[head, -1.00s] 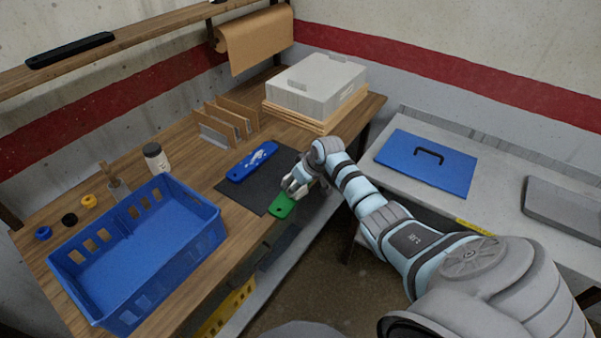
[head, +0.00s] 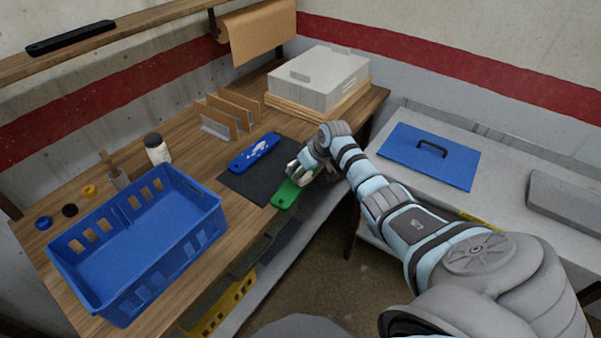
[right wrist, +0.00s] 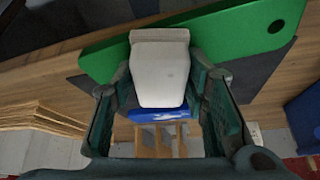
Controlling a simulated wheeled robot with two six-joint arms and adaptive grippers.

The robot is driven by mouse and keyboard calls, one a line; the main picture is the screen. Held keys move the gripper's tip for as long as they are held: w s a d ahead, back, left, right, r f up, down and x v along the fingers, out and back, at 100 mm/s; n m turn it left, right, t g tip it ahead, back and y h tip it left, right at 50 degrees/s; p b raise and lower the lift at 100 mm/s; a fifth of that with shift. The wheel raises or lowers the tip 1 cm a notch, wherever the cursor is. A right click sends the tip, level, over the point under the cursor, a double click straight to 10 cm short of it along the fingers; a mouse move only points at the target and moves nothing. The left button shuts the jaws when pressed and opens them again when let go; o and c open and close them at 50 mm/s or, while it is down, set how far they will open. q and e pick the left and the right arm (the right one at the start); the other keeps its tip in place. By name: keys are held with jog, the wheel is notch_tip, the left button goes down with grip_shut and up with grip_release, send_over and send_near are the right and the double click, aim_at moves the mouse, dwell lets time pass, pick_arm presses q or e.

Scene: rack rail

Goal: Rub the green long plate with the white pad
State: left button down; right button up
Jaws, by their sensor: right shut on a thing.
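The green long plate (head: 285,196) lies along the front edge of the dark mat, partly hidden by my right gripper (head: 298,172). It shows across the top of the right wrist view (right wrist: 225,33), with a dark hole near its right end. My right gripper is shut on the white pad (right wrist: 160,68), which sits between its fingers. The pad overlaps the green plate in that view; whether they touch, I cannot tell. A blue long plate (head: 254,153) with white marks lies farther back on the mat. My left gripper is not in view.
The dark mat (head: 245,184) lies on the wooden bench. A blue crate (head: 135,280) stands to the left, with a white jar (head: 156,149) behind it. Upright brown dividers (head: 232,108) and a grey bin (head: 318,82) stand at the back. A blue lid (head: 430,158) lies on the right-hand table.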

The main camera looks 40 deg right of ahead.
jog(key=r+p, duration=0.3)
jog(key=p, duration=0.1)
jog(key=r+p, duration=0.2)
jog(key=p, duration=0.1)
jog(key=shift+s+d+r, duration=0.2)
jog(key=shift+d+r, duration=0.15)
jog(key=shift+s+r, duration=0.1)
jog(key=shift+r, duration=0.05)
jog(key=shift+a, duration=0.1)
jog(key=shift+r, duration=0.7)
jog(key=shift+s+r, duration=0.1)
jog(key=shift+r, duration=0.55)
